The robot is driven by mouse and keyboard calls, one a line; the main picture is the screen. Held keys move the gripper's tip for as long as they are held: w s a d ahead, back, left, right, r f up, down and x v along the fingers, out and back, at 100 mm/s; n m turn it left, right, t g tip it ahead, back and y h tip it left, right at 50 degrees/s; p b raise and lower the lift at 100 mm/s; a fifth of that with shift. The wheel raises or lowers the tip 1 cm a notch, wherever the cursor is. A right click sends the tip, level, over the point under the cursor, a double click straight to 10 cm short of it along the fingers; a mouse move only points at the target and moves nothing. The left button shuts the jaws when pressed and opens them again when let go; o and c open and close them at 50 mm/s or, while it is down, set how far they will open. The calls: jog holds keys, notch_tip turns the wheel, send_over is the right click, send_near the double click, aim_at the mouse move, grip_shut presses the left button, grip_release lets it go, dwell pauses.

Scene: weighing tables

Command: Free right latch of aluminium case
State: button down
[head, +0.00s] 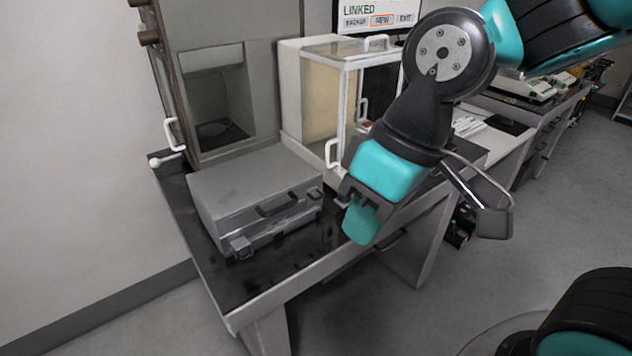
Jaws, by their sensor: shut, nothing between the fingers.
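The grey aluminium case (240,190) lies closed on the dark top of the weighing table (215,250). Its carry handle (277,204) is in the middle of the front face. The left latch (240,247) sticks out from the front near the left corner. The right latch (315,193) is at the right end of the front face; whether it is fastened is too small to tell. My gripper (343,200), teal and black, is shut and empty just right of the right latch, seemingly apart from it. Its fingertips are partly hidden by its own body.
A glass-sided balance enclosure (355,85) with white handles stands behind the case, close to my arm. A grey cabinet (215,90) with an opening stands at the back left. A screen (375,15) is behind. Open floor (560,190) lies at the right.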

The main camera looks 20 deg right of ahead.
jog(key=w+d+m+t+h+p, duration=0.15)
jog(key=w+p, duration=0.25)
jog(key=w, duration=1.1)
jog(key=m+h+p, duration=0.2)
send_over(316, 199)
jog(key=d, duration=0.2)
notch_tip(316, 199, down, 7)
jog(key=shift+s, duration=0.25)
jog(key=shift+a+t+y, duration=0.1)
jog(key=shift+t+y, duration=0.15)
jog(key=p+x, duration=0.2)
jog(key=x, duration=0.7)
jog(key=shift+f, duration=0.45)
jog(key=shift+a, duration=0.15)
